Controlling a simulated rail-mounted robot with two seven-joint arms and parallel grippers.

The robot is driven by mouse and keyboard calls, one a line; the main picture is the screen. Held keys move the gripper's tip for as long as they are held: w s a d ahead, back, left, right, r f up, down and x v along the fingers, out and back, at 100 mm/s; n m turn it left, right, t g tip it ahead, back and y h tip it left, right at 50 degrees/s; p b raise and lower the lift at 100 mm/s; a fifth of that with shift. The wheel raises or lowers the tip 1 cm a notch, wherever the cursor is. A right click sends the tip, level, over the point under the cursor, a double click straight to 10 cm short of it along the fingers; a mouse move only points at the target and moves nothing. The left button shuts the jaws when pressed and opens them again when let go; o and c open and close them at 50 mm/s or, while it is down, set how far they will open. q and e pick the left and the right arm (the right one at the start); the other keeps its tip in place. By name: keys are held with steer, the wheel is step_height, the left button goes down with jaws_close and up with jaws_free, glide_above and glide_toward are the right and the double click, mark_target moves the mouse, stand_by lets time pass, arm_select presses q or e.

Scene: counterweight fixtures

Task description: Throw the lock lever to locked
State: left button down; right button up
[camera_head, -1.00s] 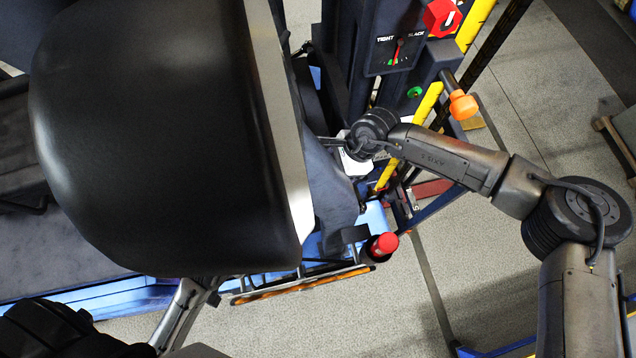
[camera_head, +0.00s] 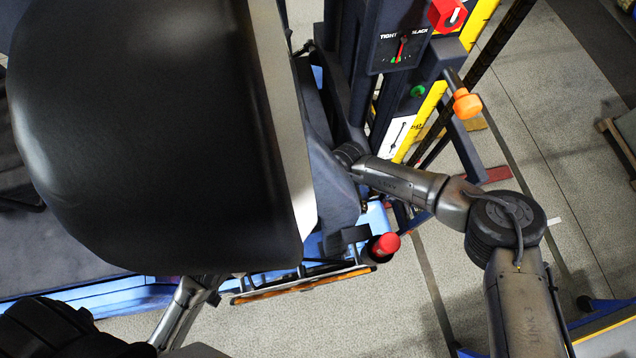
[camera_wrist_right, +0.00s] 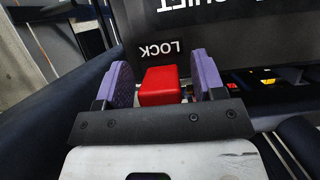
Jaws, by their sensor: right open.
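In the right wrist view a red block-shaped grip (camera_wrist_right: 158,87) sits between the two purple finger pads of my right gripper (camera_wrist_right: 163,76). A dark panel (camera_wrist_right: 215,55) just beyond carries an upside-down "LOCK" label (camera_wrist_right: 160,50). In the head view my right gripper is hidden behind the large dark bulk. My left gripper is out of view.
A large black rounded form (camera_head: 150,130) fills the left of the head view. A TIGHT/SLACK gauge (camera_head: 400,50), a red switch (camera_head: 447,14), an orange knob (camera_head: 466,104) and a red-capped knob (camera_head: 385,246) stand near my right arm. Open floor lies right.

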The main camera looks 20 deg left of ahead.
steer(key=shift+f, duration=0.1)
steer(key=c, duration=0.9)
steer(key=shift+s+a+f+t+h+b, duration=0.1)
steer(key=shift+s+a+t+h+b, duration=0.1)
steer(key=shift+t+h+b, duration=0.25)
steer(key=shift+s+a+f+t+h+b, duration=0.15)
steer(key=shift+t+h+b, duration=0.15)
steer(key=shift+h, duration=0.25)
steer(key=shift+w+r, duration=0.1)
steer(key=shift+r, duration=0.05)
steer(key=o, duration=0.9)
